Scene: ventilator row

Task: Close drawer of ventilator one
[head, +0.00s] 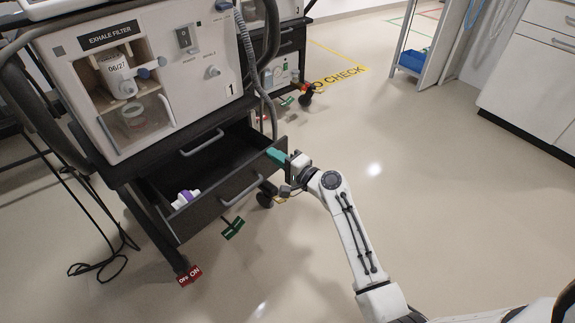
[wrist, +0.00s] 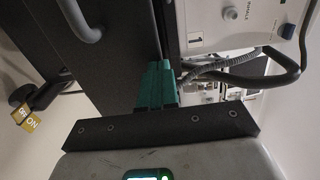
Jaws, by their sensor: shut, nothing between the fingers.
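Ventilator one (head: 150,75), a white unit marked "1", stands on a dark cart. Its lower drawer (head: 225,203) is pulled out toward me, with a grey handle (head: 241,190) on its dark front. A white and purple item (head: 185,199) lies inside. My gripper (head: 277,156) has its teal fingers together at the top right corner of the drawer front. In the wrist view the fingers (wrist: 156,85) are shut beside the dark drawer front (wrist: 115,75). Whether they touch it I cannot tell.
A closed drawer's handle (head: 202,143) shows above the open drawer. A grey hose (head: 255,70) hangs at the cart's right. A red tag (head: 190,275) is at a caster, and cables (head: 100,262) lie at left. Floor at right is clear up to white cabinets (head: 530,80).

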